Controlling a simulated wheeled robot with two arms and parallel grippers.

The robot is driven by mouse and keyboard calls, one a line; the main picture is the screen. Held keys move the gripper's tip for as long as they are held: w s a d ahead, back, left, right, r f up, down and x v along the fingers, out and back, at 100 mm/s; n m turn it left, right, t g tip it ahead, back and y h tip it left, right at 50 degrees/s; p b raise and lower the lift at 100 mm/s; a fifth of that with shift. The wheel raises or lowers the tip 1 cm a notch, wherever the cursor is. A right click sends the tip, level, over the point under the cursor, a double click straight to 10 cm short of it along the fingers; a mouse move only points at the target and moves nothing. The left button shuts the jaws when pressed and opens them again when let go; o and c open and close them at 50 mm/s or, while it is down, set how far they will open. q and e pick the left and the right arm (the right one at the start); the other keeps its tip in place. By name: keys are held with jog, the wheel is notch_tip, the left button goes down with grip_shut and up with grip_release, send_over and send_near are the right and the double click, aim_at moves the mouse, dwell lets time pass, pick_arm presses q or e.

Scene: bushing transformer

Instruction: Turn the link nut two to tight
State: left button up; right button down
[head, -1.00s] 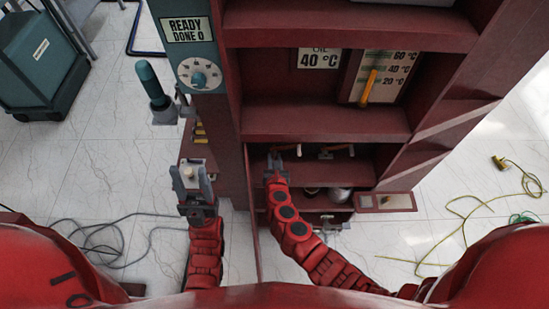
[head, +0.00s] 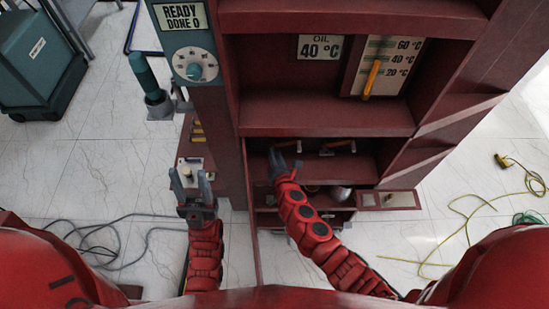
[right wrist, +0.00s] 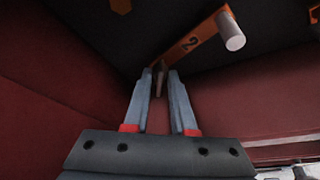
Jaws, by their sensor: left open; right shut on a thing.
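In the right wrist view, an orange link (right wrist: 190,42) marked "2" hangs under a dark ceiling, with a pale round peg (right wrist: 232,32) at its right end. My right gripper (right wrist: 161,74) is shut on a small brownish piece (right wrist: 160,82) at the link's left end. This looks like link nut two; the fingers partly hide it. In the head view, my right gripper (head: 285,153) reaches into the red cabinet's lower compartment. My left gripper (head: 190,180) is open and empty, left of the cabinet.
The red cabinet (head: 325,118) has shelves and side walls close around my right arm. A second orange link (head: 338,145) is to the right. A panel (head: 195,65) with a dial is at the left. Cables lie on the floor at both sides.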

jog(key=m+t+y+b, duration=0.1)
jog(key=m+b, duration=0.1)
jog(key=b, duration=0.2)
jog(key=f+m+y+b, duration=0.1)
jog(key=m+b, duration=0.2)
jog(key=b, duration=0.2)
jog(key=m+t+y+b, duration=0.1)
jog(key=m+b, duration=0.1)
jog(key=b, duration=0.2)
jog(key=shift+d+f+m+t, duration=0.15)
jog(key=shift+d+m+t, duration=0.15)
jog(key=shift+d+m, duration=0.1)
jog(key=shift+a+m+y+b, duration=0.1)
jog(key=shift+m+y+b, duration=0.3)
jog(key=shift+m+b, duration=0.45)
jog(key=shift+r, duration=0.2)
jog(key=c, duration=1)
grip_release()
jog(key=b+v, duration=0.1)
jog(key=v, duration=1.6)
jog(key=shift+s+f, duration=0.25)
jog(key=shift+r, duration=0.1)
